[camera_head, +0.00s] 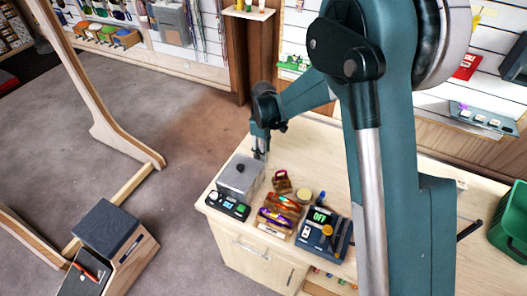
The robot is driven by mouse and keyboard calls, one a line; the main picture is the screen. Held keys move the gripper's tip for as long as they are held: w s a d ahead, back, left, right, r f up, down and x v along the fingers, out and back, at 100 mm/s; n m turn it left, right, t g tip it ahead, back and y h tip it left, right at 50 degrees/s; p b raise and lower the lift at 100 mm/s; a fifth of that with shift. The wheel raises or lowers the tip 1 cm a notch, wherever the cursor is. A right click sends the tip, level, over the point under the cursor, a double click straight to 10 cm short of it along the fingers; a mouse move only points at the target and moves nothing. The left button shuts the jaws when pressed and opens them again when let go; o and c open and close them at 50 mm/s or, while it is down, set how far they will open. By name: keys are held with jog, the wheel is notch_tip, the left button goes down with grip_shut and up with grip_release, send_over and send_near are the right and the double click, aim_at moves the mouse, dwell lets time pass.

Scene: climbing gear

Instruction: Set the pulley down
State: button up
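My gripper (261,153) points down over the counter, at the back right edge of the grey box. Its fingers are small and seen from the side, so I cannot tell whether they are open or shut, or hold anything. A dark red and tan piece (282,182), which looks like the pulley, is on the counter to the right of the grey box, below and right of my gripper. It appears apart from the fingers. The grey box (238,178) has a small black knob-like piece on top.
The wooden counter (320,152) is clear behind these items. A tray of colourful carabiners (279,212), a round tan tin (304,195), a blue device reading OFF (323,235) and a black panel (228,205) crowd its front. A green bin (510,222) is far right.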

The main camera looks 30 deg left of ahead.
jog(key=shift+r, duration=0.2)
dwell(0.3)
jog(key=shift+r, duration=6)
